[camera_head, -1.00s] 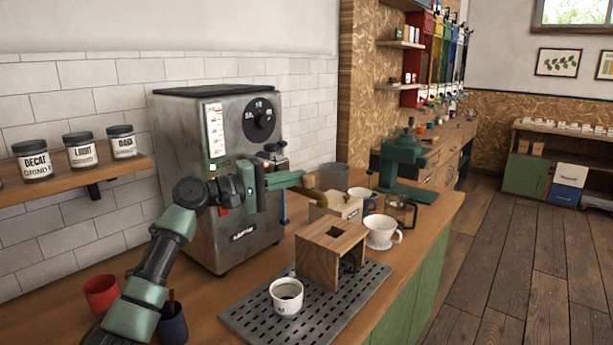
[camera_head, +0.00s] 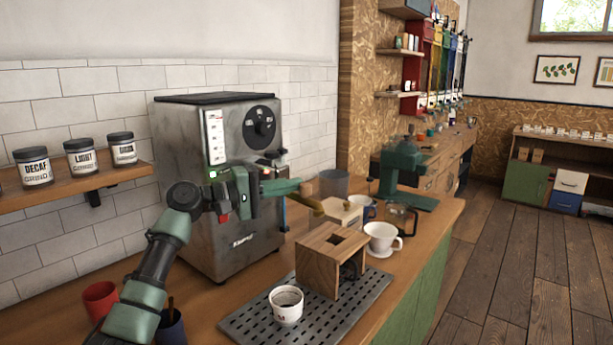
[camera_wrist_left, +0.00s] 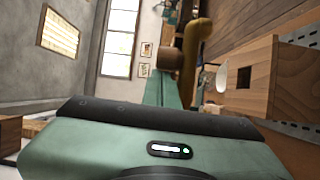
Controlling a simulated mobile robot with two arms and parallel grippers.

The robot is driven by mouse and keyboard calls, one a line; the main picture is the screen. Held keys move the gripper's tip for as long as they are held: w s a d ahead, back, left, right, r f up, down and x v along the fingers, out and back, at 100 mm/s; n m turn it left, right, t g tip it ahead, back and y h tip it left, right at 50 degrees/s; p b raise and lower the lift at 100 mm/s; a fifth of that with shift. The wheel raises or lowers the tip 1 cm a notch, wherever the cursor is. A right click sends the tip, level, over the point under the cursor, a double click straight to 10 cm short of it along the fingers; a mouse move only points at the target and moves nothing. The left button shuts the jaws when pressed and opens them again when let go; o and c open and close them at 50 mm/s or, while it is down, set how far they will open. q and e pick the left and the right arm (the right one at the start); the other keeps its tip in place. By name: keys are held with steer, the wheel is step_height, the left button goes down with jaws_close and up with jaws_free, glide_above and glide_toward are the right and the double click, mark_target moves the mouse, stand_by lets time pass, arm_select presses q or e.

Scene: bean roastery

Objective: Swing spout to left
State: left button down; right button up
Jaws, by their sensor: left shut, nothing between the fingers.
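The steel grinder (camera_head: 205,170) stands on the counter against the tiled wall. A brass spout (camera_head: 313,204) with a brown wooden knob (camera_head: 307,189) sticks out at its right side. My left gripper (camera_head: 297,186) reaches across the grinder's front, and its green fingers are shut with nothing between them. The fingertips are right beside the knob; I cannot tell whether they touch it. In the left wrist view the brass spout (camera_wrist_left: 197,45) and the knob (camera_wrist_left: 170,57) show beyond the fingers (camera_wrist_left: 162,87). The spout's root is hidden behind my gripper. My right gripper is out of view.
A wooden stand (camera_head: 318,268) and a white cup (camera_head: 286,307) are on the slotted tray (camera_head: 250,325). A white dripper (camera_head: 381,239), a glass pot (camera_head: 402,219) and a green machine (camera_head: 404,165) stand further right. A red cup (camera_head: 100,298) is beside my left arm.

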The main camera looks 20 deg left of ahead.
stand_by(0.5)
arm_select(q)
step_height(320, 180, up, 20)
stand_by(0.5)
stand_by(0.3)
